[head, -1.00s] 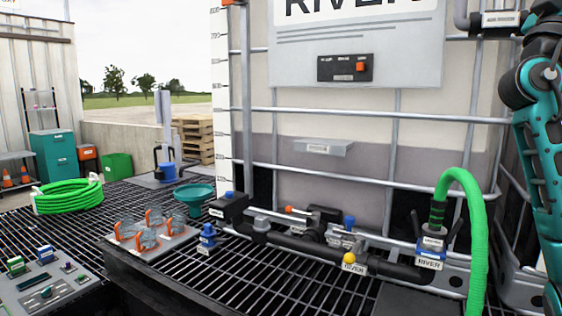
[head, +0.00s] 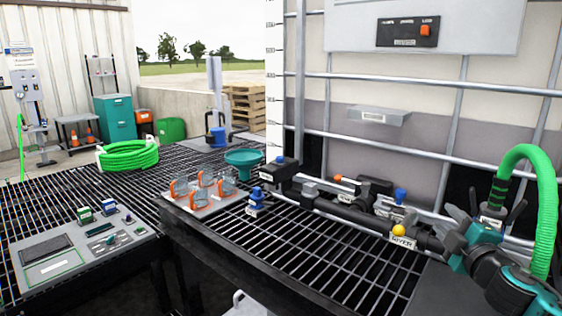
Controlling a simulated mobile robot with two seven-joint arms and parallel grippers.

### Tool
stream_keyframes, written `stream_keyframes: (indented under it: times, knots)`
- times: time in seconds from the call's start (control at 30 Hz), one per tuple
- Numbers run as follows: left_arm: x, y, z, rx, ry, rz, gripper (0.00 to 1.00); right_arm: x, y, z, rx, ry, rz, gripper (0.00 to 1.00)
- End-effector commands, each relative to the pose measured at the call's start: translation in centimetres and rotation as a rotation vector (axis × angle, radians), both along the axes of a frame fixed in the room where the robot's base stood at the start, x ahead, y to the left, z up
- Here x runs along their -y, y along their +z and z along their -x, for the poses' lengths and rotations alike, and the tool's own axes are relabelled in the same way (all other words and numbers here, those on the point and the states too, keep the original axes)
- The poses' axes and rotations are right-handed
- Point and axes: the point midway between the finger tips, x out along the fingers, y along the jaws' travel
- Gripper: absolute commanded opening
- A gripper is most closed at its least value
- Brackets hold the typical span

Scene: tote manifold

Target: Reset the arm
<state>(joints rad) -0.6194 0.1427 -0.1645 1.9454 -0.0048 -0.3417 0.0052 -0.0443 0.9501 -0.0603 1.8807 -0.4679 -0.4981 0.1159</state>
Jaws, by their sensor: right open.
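My right arm comes in at the lower right of the head view. Its right gripper (head: 452,229) is open, with its fingers pointing left beside the black manifold pipe (head: 350,212). I see nothing between the fingers. The gripper partly hides the pipe's right end and the coupling at the green hose (head: 548,200). I cannot tell whether it touches the pipe. A yellow ball knob (head: 398,229) and a RIVER tag (head: 403,243) are just left of the fingers. My left gripper is not in view.
The caged tote (head: 440,130) stands behind the manifold. A teal funnel (head: 244,160), a tray of orange-handled jugs (head: 203,206) and a blue-capped fitting (head: 256,200) are to the left. A grey panel (head: 60,270) is at lower left. The grating in front of the pipe is clear.

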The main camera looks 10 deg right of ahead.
Motion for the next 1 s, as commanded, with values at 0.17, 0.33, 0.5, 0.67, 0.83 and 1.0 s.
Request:
stream_keyframes:
  times: [0.17,0.33,0.5,0.67,0.83,1.0]
  knots:
    - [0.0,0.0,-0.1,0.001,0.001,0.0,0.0,-3.5,-12.4,5.4,-0.286,0.1,-0.138,0.45]
    - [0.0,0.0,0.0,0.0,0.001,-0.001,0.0,-6.3,-20.2,11.4,-0.49,0.155,-0.265,0.45]
    - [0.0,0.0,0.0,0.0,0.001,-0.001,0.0,-8.5,-25.3,17.3,-0.649,0.184,-0.374,0.45]
    - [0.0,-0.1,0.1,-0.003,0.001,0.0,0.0,-10.8,-27.8,20.7,-0.706,0.175,-0.498,0.45]
    - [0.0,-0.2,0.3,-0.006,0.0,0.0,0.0,-14.0,-29.0,21.5,-0.671,0.132,-0.652,0.45]
    - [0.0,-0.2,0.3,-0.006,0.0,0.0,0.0,-18.4,-29.9,22.1,-0.623,0.077,-0.846,0.45]
